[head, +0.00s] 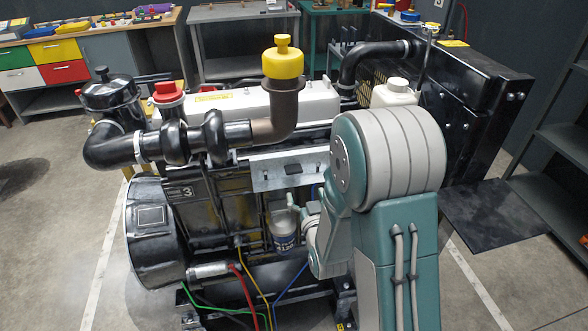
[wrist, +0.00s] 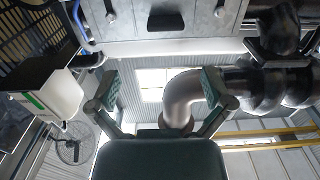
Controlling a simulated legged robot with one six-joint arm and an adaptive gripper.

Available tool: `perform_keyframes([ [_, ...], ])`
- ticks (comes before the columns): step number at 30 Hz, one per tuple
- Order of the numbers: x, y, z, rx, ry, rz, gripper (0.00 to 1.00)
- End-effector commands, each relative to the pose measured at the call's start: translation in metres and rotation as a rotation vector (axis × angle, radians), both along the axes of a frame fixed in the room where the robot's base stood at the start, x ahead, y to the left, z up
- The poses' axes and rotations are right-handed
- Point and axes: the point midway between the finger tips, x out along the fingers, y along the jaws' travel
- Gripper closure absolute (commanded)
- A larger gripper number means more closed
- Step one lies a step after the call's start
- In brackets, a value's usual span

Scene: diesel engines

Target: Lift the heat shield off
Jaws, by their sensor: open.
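The heat shield (head: 272,176) is a bare grey metal plate on the near side of the engine, below the white valve cover. A small black handle (head: 292,169) sits on its face. In the wrist view the heat shield (wrist: 132,22) fills the top, with the black handle (wrist: 165,21) at its middle and a bolt on each side. My gripper (wrist: 160,88) is open and empty, its two green-padded fingers wide apart. The plate and handle appear beyond the fingertips, apart from them. In the head view my arm hides most of the gripper.
A dark exhaust pipe with a yellow cap (head: 283,62) rises above the shield. The black turbo piping (head: 175,140) lies left, the radiator (head: 465,95) right. An oil filter (head: 285,235) and coloured hoses (head: 247,295) sit below. Open floor lies left.

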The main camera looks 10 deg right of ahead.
Motion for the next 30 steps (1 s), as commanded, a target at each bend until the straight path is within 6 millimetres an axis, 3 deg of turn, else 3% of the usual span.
perform_keyframes([
  [6, 0.034, -0.002, 0.000, 0.003, -0.005, 0.000, 0.00],
  [14, 0.059, -0.003, -0.001, 0.005, -0.004, 0.001, 0.00],
  [21, 0.094, 0.004, -0.004, 0.002, -0.004, 0.001, 0.00],
  [30, 0.106, 0.002, -0.004, 0.004, -0.003, 0.001, 0.00],
])
